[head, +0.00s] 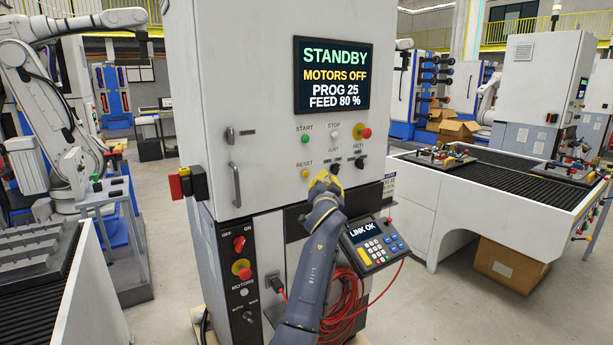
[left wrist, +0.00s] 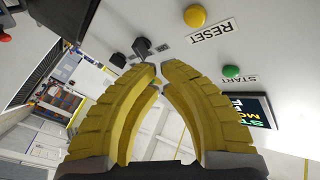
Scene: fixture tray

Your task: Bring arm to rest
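My left gripper (head: 325,181) has yellow fingers and is in front of the white machine's control panel, just below its black knobs. In the left wrist view the fingertips of my left gripper (left wrist: 159,70) come nearly together with a narrow gap and nothing visible between them. A black knob (left wrist: 142,47) shows just beyond the tips, apart from them as far as I can tell. My left arm (head: 318,255) rises from the bottom of the head view. My right gripper is not in view.
The screen (head: 333,76) reads STANDBY, MOTORS OFF. The yellow reset button (head: 305,173) and red stop button (head: 366,132) are on the panel. A keypad pendant (head: 374,244) reading LINK OK and a red cable (head: 343,303) are right of my arm. A door handle (head: 236,185) protrudes at left.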

